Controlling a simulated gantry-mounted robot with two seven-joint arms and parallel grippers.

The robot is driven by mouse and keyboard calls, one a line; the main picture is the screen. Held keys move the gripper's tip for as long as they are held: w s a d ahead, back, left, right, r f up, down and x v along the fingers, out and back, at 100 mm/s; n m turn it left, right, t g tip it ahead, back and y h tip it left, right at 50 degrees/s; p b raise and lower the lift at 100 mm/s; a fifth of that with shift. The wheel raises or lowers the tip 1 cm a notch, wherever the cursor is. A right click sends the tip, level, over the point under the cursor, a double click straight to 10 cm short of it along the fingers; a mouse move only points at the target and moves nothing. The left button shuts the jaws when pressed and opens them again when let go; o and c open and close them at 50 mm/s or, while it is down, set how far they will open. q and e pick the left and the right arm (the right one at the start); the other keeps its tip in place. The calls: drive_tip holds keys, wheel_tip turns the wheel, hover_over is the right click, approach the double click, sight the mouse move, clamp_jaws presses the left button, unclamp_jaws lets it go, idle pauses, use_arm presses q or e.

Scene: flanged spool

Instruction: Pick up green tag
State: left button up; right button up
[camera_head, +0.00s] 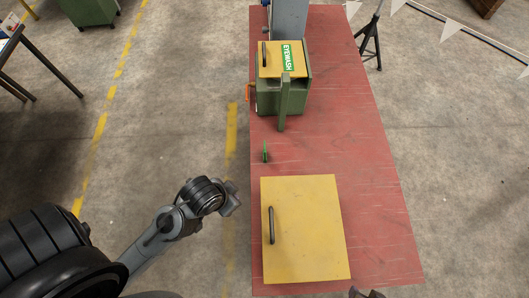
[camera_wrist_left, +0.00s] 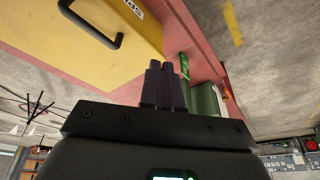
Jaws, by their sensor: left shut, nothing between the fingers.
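A small, thin green tag (camera_head: 265,152) is on the red table near its left edge, between the yellow panel and the green machine. In the left wrist view a green piece, likely the tag (camera_wrist_left: 184,66), shows just beyond the fingertips. My left gripper (camera_head: 234,198) is off the table's left side in the head view, below and left of the tag and apart from it. In the left wrist view the left gripper's dark fingers (camera_wrist_left: 162,66) are together and empty. A dark tip at the bottom edge of the head view looks like my right gripper (camera_head: 366,293); its fingers are unclear.
A yellow panel (camera_head: 318,235) with a black handle lies at the table's near end. A green machine (camera_head: 268,98) with a yellow top and a green EYEWASH label stands farther back. The red table (camera_head: 345,130) is bare right of the tag.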

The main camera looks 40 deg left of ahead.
use_arm(q)
drive_tip(key=o, duration=1.6)
drive_tip(key=shift+o, duration=0.2)
